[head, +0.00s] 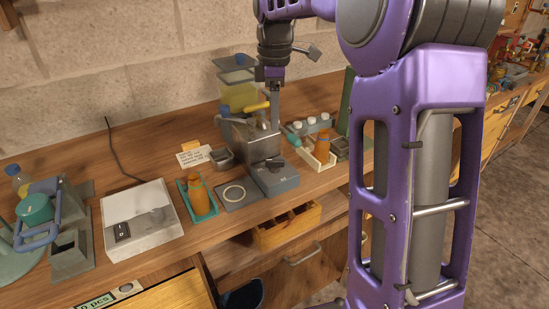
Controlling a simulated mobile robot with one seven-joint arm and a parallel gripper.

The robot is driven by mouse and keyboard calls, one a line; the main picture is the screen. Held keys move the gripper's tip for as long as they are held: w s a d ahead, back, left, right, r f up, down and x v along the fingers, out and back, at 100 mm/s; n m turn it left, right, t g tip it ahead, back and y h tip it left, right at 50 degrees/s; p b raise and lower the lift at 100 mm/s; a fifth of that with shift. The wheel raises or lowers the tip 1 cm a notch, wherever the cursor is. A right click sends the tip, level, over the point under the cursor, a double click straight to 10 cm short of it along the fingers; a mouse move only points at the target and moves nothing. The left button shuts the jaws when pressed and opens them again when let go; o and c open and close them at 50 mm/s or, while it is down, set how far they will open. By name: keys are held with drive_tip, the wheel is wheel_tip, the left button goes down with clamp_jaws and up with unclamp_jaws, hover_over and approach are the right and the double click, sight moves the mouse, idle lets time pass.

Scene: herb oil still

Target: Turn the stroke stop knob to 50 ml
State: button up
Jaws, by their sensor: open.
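A grey metal dispenser (260,147) stands toward the back of the wooden bench, with a low grey block (276,181) at its front. A small dark knob or lever (277,162) shows near the top of that block; I cannot tell for certain that it is the stroke stop knob. Its scale and setting are too small to read. My gripper (274,118) points down over the dispenser, above and behind the dark part and apart from it. It holds nothing that I can see. Its fingers overlap in this view, so the gap between them is hidden.
A white switch box (141,220) stands to the left, with an orange bottle (198,193) on a green tray and a flat ring plate (236,194) beside it. A white tray with another orange bottle (322,146) stands right.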

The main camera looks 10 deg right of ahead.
sight(275, 160)
wheel_tip(275, 160, down, 13)
drive_tip(key=shift+r+b, duration=0.2)
drive_tip(key=shift+b, duration=0.85)
clamp_jaws()
